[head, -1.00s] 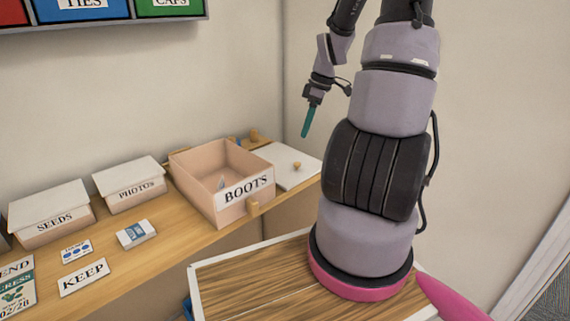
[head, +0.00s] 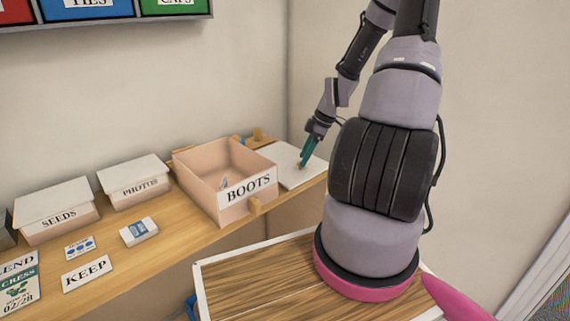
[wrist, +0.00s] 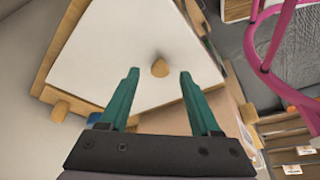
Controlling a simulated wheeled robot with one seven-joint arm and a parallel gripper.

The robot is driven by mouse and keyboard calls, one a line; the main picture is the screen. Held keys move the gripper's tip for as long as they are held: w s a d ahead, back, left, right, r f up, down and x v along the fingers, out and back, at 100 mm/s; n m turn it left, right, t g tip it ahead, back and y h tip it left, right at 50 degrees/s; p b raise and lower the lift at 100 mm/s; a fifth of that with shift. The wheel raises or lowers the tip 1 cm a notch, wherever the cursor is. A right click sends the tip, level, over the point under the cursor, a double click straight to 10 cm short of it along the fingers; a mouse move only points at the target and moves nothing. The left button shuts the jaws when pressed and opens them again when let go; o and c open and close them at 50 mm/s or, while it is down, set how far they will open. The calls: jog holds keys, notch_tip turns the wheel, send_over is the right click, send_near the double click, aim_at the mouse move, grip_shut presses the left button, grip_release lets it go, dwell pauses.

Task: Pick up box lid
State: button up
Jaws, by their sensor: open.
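The box lid (head: 290,175) is a flat white panel lying on the wooden shelf, to the right of the open BOOTS box (head: 222,183). In the wrist view the lid (wrist: 115,45) fills the upper middle, with a small wooden knob (wrist: 160,68) on it. My gripper (head: 304,165) is over the lid with its teal fingers pointing down. In the wrist view my gripper (wrist: 158,74) is open, one finger on each side of the knob in the picture. I cannot tell the remaining height above the lid.
Closed boxes marked SEEDS (head: 52,208) and PHOTOS (head: 135,182) stand to the left on the shelf (head: 165,235). A KEEP card (head: 87,274) and a small white and blue box (head: 139,231) lie in front. The wall is close behind the lid.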

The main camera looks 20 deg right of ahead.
jog(key=shift+x, duration=1.2)
grip_shut()
jog(key=shift+r, duration=0.1)
